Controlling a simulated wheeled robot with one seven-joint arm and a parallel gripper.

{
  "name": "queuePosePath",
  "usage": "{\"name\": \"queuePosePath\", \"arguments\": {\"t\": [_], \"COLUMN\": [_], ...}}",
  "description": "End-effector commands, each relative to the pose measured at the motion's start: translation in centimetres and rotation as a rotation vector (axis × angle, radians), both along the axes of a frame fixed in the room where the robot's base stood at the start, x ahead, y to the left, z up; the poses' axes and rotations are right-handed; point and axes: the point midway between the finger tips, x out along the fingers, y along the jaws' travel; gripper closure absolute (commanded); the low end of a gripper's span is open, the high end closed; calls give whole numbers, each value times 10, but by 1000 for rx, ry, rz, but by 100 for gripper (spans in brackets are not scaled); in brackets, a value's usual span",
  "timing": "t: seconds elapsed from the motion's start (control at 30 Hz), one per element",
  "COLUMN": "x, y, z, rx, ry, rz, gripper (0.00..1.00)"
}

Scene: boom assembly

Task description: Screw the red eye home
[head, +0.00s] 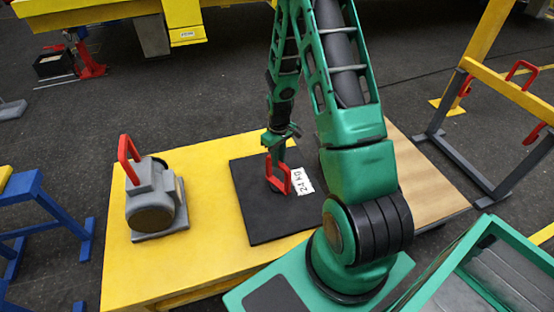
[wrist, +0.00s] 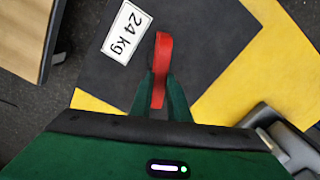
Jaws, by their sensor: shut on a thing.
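The red eye (head: 279,180) stands at the middle of a flat black plate (head: 255,222) that carries a white "24 kg" label (head: 302,182). My gripper (head: 272,160) is over the plate, with its green fingers on the eye. In the wrist view, the red eye (wrist: 162,62) shows between the two fingers (wrist: 160,100), which are closed on it from both sides. The eye's foot and any thread are hidden, so I cannot tell how deep it sits. The black plate (wrist: 190,45) lies flat below.
The plate lies on a yellow table (head: 215,255). A grey machine with a red handle (head: 155,200) stands to its left. A blue trestle (head: 45,225) is at far left. A yellow-topped rack with red rings (head: 510,90) stands at right. A green-rimmed bin (head: 490,225) is at lower right.

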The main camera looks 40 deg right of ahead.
Motion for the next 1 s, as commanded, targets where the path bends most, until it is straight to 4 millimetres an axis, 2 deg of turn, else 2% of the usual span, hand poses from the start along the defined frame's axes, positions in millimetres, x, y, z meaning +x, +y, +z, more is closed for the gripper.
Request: {"name": "queuePosePath", "arguments": {"t": [0.5,1.0], "x": [1,1], "y": [-3,-3], "z": [1,1], "rx": [-5,-5], "ry": [-3,-4], "rz": [-361,-465], "gripper": [100,100]}}
